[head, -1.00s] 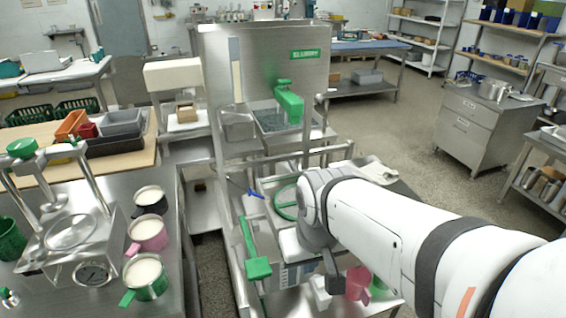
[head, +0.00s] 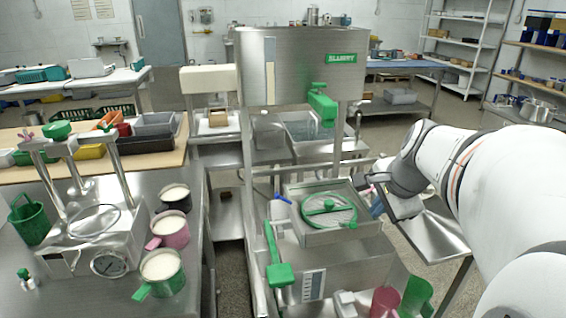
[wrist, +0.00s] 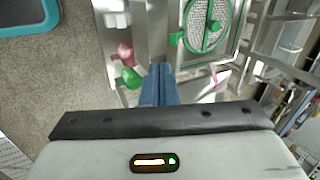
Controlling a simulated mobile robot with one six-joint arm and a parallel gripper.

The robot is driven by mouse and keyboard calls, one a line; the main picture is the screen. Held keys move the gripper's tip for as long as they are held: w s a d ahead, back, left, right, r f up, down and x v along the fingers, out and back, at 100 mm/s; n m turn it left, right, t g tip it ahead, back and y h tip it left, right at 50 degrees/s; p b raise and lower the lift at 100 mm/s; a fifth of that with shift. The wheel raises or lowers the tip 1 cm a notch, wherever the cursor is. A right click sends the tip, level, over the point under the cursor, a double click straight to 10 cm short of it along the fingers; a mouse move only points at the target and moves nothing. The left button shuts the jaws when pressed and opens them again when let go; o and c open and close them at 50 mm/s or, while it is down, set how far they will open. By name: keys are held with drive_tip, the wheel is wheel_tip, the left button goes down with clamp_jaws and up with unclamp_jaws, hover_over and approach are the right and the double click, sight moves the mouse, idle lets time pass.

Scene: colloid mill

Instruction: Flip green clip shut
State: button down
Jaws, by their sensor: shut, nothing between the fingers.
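A round green ring with a mesh disc and a crossbar (head: 329,210) lies in the square steel tray of the mill; it also shows in the wrist view (wrist: 206,27). Small green tabs stand on the ring; one green tab (wrist: 176,38) sticks out at its left in the wrist view. I cannot tell for certain which green part is the clip. My gripper (head: 376,208) is to the right of the tray, apart from the ring. Its blue fingers (wrist: 158,84) are shut with nothing between them, pointing towards the tray side in the wrist view.
A green lever (head: 278,268) hangs at the mill's front left and a green spout (head: 322,104) sits above the tray. Pink (head: 384,301) and green cups (head: 418,297) stand below right. Filled cups (head: 163,268) are on the left bench.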

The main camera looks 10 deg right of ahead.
drive_tip(key=shift+w+d+r+m, duration=0.1)
drive_tip(key=shift+w+d+m, duration=0.05)
drive_tip(key=shift+d+m, duration=0.4)
drive_tip(key=b, duration=0.1)
approach(354, 227)
wheel_tip(354, 227, down, 3)
drive_tip(key=w+f, duration=0.2)
drive_tip(key=shift+w+f, duration=0.3)
drive_tip(key=shift+w, duration=0.05)
